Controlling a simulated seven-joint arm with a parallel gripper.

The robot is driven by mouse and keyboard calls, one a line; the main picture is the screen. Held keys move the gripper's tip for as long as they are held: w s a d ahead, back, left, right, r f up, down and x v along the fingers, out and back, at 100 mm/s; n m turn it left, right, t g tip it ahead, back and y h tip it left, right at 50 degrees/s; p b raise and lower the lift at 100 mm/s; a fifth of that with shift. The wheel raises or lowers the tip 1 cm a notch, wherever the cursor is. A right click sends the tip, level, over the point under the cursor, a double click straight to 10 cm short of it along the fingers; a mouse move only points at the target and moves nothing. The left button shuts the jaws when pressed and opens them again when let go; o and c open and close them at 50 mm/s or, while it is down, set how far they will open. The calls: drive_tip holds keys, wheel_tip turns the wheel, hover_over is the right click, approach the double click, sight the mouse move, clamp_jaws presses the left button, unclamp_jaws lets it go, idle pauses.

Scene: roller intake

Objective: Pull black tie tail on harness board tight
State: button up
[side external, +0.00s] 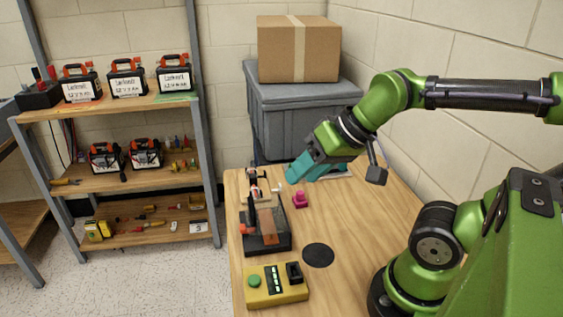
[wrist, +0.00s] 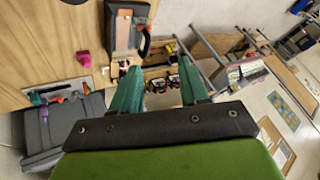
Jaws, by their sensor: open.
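A dark board (side external: 272,246) with a brown panel and an upright fixture, probably the harness board, sits on the wooden table. The board (wrist: 113,42) also shows near the top of the wrist view. A black curved piece (wrist: 146,44) stands at its edge; I cannot tell whether it is the tie tail. No tie tail is clear in the side view. My gripper (side external: 290,177), with teal fingers, is above the table, beside and to the right of the fixture's top. In the wrist view my gripper (wrist: 158,63) is open, with nothing seen between the fingers.
A magenta piece (side external: 300,201) and a black disc (side external: 318,255) lie right of the board. A yellow control box (side external: 276,286) is in front. A grey bin (side external: 295,125) bearing a cardboard box (side external: 298,50) stands behind. Shelves (side external: 130,185) are at left.

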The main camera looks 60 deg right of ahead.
drive_tip(key=w+d+f+n+g, duration=0.1)
drive_tip(key=w+d+f+n, duration=0.35)
drive_tip(key=w+d, duration=0.4)
drive_tip(key=w+d+f+n+g+y, duration=0.1)
drive_tip(key=w+d+f+n+g, duration=0.1)
drive_tip(key=w+d+f+n, duration=0.45)
drive_tip(key=w+d+f+n+g, duration=0.15)
drive_tip(key=w+d+f, duration=0.25)
drive_tip(key=w+d, duration=0.7)
drive_tip(key=shift+n, duration=0.35)
drive_tip(key=shift+d+x, duration=0.2)
drive_tip(key=shift+x, duration=1.85)
drive_tip(key=shift+d+x, duration=0.15)
drive_tip(key=shift+x, duration=1.9)
drive_tip(key=shift+s+f, duration=0.15)
clamp_jaws()
